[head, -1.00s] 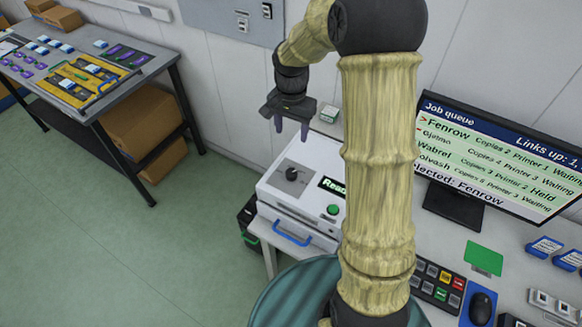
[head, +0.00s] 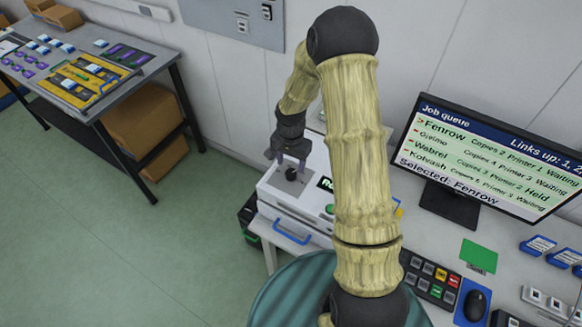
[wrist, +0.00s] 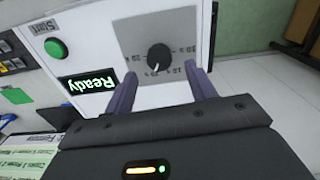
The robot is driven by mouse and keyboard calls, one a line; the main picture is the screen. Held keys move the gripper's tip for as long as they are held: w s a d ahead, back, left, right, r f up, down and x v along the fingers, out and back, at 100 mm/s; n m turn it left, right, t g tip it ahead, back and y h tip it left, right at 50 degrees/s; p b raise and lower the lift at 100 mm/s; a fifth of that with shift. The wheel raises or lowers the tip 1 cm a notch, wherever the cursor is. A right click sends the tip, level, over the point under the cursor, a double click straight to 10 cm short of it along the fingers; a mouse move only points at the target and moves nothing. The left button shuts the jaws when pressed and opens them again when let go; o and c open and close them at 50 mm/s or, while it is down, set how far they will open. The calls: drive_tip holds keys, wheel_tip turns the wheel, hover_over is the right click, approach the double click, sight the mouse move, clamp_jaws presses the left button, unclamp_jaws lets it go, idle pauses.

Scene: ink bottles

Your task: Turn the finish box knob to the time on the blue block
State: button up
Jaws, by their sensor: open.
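The finish box (head: 282,201) is a white box with a grey dial plate, a blue front handle and a display. In the wrist view its black knob (wrist: 160,57) sits on the grey plate (wrist: 138,30) with time marks around it, too small to read surely. The display (wrist: 90,85) reads "Ready", and a green Start button (wrist: 56,48) is beside it. My gripper (wrist: 163,88) is open, its two fingers apart on either side of the knob's line, not touching it. In the head view my gripper (head: 290,166) is over the knob. I cannot make out the blue block.
A monitor (head: 487,165) with a job queue stands at the right, with a control pad (head: 430,278) and a mouse (head: 474,305) before it. A side table (head: 85,78) with trays stands at the left. Green floor lies between.

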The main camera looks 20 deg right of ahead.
sight(291, 173)
drive_tip(key=shift+f+p, duration=0.4)
drive_tip(key=shift+f, duration=1.7)
drive_tip(key=shift+c, duration=0.3)
drive_tip(key=c, duration=0.9)
